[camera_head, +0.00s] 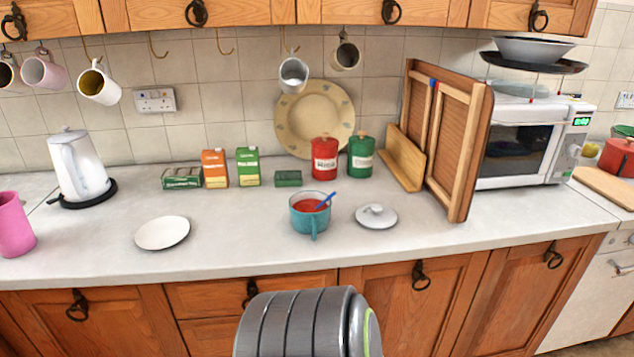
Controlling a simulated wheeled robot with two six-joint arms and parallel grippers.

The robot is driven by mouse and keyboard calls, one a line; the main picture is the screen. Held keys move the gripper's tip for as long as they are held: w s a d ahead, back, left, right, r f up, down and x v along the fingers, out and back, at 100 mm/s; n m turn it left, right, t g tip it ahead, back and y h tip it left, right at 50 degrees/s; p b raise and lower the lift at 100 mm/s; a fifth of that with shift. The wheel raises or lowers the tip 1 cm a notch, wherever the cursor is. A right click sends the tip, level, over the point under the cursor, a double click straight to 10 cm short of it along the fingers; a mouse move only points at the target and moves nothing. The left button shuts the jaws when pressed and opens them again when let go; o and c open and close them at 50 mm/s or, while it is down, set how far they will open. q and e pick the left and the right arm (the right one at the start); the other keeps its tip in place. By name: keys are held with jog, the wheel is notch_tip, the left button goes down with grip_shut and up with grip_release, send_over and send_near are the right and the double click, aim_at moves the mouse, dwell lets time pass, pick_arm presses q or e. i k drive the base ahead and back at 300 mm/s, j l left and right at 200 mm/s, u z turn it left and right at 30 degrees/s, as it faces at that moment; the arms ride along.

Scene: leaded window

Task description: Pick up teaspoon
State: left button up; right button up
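A spoon with a blue handle (326,200), which looks like the teaspoon, stands tilted in a teal pot (308,218) on the counter. Its handle leans up to the right over the rim, and its lower end is hidden in the red contents (308,205). Neither of my grippers is in view. A grey ribbed part, apparently one of my own links, shows at the bottom centre, in front of the counter and below the pot.
A grey lid (376,216) lies right of the pot and a white plate (162,233) lies to its left. Red (324,158) and green (361,157) canisters stand behind. A wooden rack (455,150) stands at right. Mugs (98,85) hang above. The counter's front strip is clear.

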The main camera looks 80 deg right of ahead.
aim_at(330, 196)
jog(key=z, duration=2.7)
jog(key=i+l, duration=0.1)
jog(key=l, duration=0.3)
